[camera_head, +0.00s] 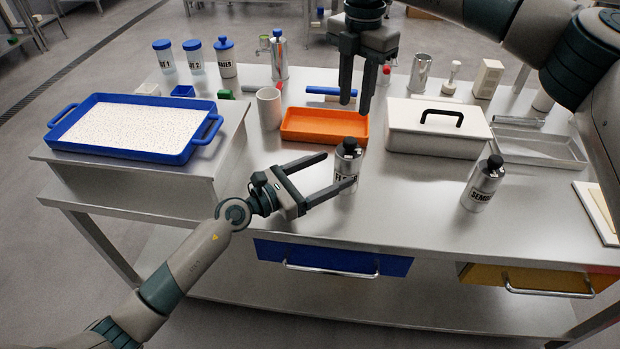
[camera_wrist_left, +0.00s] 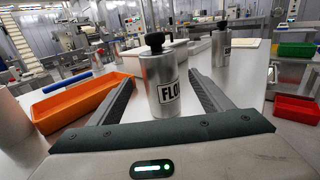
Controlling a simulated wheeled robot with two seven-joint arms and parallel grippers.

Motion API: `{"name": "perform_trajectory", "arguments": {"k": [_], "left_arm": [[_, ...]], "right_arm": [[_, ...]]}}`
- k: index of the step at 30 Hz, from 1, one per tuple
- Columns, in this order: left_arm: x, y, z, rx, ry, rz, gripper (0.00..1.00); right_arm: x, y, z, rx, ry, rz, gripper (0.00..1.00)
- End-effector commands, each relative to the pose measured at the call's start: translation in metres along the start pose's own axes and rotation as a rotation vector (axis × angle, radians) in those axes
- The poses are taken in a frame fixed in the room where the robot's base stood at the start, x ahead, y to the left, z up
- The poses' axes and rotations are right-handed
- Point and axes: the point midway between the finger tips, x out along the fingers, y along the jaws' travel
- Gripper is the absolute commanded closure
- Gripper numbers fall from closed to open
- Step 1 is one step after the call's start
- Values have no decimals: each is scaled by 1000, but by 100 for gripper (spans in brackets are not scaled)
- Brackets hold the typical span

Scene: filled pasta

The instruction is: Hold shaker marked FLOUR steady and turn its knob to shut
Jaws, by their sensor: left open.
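The shaker marked FLOUR (camera_head: 346,169) is a silver cylinder with a black knob (camera_head: 350,144) on top. It stands upright on the steel table, its label partly hidden by a finger in the head view. In the left wrist view the shaker (camera_wrist_left: 164,82) stands between my fingers with "FLO" readable and its knob (camera_wrist_left: 154,41) above. My left gripper (camera_head: 341,168) is open around the shaker's body, with no clear contact. My right gripper (camera_head: 357,104) points down above and behind the shaker, its fingers apart and empty. Which way the knob is turned I cannot tell.
A similar shaker marked SEMO (camera_head: 482,184) stands to the right. An orange tray (camera_head: 290,135) and a white lidded box (camera_head: 400,142) lie behind. A blue tray (camera_head: 66,150) of speckled white material sits on a raised shelf at left. The table front between the shakers is clear.

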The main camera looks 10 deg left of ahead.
Motion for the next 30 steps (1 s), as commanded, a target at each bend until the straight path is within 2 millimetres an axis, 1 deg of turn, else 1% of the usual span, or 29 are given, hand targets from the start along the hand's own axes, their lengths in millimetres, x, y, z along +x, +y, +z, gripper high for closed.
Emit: {"name": "perform_trajectory", "arguments": {"k": [1,6,12,18,25,26,27,29,30], "left_arm": [[10,0,2,1,-2,0,27],[35,0,1,-1,-1,-1,27],[55,0,0,0,-1,0,27],[61,0,0,1,0,0,27],[61,0,0,1,0,0,27],[61,0,0,1,0,0,30],[61,0,0,1,0,0,39],[61,0,0,1,0,0,54],[61,0,0,1,0,0,63]], "right_arm": [[0,0,0,0,0,0,69],[0,0,0,0,0,0,69],[0,0,0,0,0,0,69],[0,0,0,0,0,0,69],[0,0,0,0,0,0,69],[0,0,0,0,0,0,69],[0,0,0,0,0,0,69],[0,0,0,0,0,0,69],[0,0,0,0,0,0,69]]}}
